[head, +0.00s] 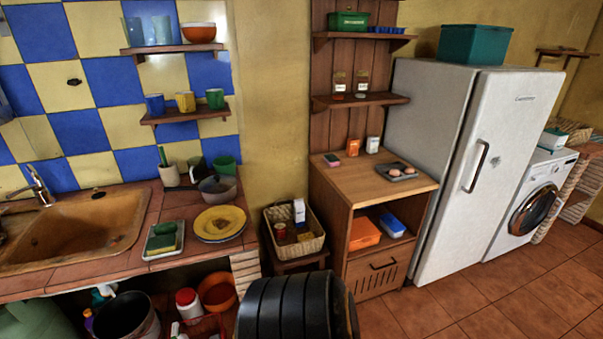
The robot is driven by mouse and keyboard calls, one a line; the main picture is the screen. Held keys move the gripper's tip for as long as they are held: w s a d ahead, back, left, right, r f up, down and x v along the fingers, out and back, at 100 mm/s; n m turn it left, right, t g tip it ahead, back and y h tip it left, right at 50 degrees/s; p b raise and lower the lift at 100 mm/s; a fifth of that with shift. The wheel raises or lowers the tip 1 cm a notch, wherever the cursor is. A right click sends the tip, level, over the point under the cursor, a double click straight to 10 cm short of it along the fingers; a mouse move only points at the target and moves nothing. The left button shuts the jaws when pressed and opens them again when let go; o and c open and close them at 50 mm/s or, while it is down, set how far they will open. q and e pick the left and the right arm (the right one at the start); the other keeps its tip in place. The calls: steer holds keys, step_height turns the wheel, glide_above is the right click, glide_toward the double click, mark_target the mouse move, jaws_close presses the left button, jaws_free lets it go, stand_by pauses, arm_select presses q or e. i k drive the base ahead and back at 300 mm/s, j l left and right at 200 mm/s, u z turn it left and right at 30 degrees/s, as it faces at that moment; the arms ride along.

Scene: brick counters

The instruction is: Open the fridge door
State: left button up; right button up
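The white fridge (425,110) stands right of centre in the head view, against the yellow wall. Its tall door (510,140) faces the front right and looks shut, flush with the body. A vertical metal handle (476,167) sits on the door near its left edge, about mid-height. Neither of my grippers is in view, and nothing touches the handle.
A teal box (474,44) sits on top of the fridge. A washing machine (533,205) stands to its right, and a wooden cabinet (361,241) to its left. The tiled floor (500,304) in front of the fridge is clear.

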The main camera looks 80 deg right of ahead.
mark_target(509, 112)
steer(key=z, duration=4.15)
steer(key=i, duration=1.1)
steer(key=i+u, duration=0.1)
steer(key=u, duration=0.3)
steer(key=i+u, duration=0.15)
steer(key=u, duration=0.25)
steer(key=i+l+u, duration=0.1)
steer(key=u, duration=0.3)
